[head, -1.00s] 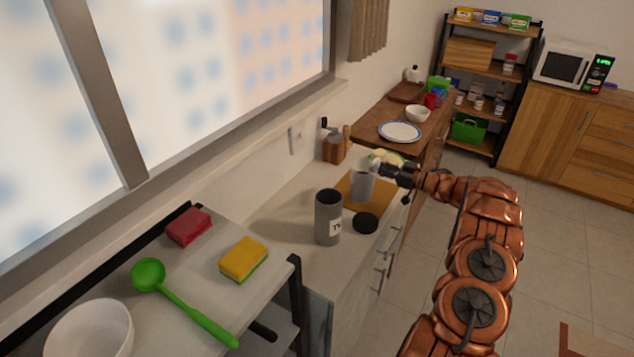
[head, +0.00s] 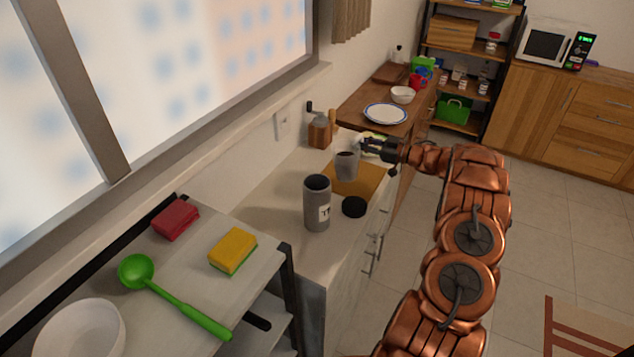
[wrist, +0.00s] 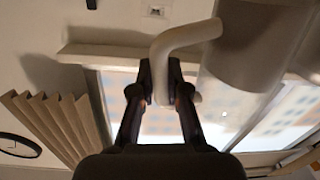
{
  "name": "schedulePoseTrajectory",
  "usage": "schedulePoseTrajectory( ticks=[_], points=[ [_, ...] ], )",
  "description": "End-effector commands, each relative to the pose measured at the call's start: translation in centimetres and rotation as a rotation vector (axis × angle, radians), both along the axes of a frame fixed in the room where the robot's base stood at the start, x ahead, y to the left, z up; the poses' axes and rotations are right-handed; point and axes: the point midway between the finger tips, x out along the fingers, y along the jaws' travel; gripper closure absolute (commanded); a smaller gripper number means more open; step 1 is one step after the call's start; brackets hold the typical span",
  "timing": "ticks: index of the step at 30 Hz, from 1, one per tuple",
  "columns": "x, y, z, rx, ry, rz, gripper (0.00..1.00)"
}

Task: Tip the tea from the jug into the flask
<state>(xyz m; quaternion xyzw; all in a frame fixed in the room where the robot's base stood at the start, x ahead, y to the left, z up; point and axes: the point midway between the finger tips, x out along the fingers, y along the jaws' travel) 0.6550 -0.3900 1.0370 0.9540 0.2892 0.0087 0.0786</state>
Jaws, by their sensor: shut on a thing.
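The grey jug (head: 346,166) is at the wooden board on the counter, roughly upright, with a dark opening. I cannot tell whether its base touches the board. My gripper (head: 370,148) is at its far right side. In the wrist view my gripper (wrist: 160,92) is shut on the pale jug handle (wrist: 185,38), and the jug body (wrist: 258,45) fills the upper right. The grey flask (head: 316,204) stands upright and uncapped on the counter, nearer and left of the jug, its label partly visible. The tea's level cannot be made out.
A black lid (head: 353,207) lies right of the flask. The wooden board (head: 368,181) lies by the counter's right edge. A wooden mill (head: 319,131) stands behind near the wall. A nearer shelf holds a sponge (head: 233,250), a green ladle (head: 137,270) and a white bowl (head: 80,335).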

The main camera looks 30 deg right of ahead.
Motion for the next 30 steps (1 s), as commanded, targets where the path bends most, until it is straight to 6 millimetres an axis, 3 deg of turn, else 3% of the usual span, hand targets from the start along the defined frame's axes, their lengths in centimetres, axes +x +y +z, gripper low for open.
schedulePoseTrajectory(
  ticks=[18, 30],
  points=[
    [-1.1, 2.9, 4.7, -0.287, -0.118, 0.001, 1.0],
    [-1.7, 4.3, 6.3, -0.398, -0.164, 0.001, 1.0]
  ],
)
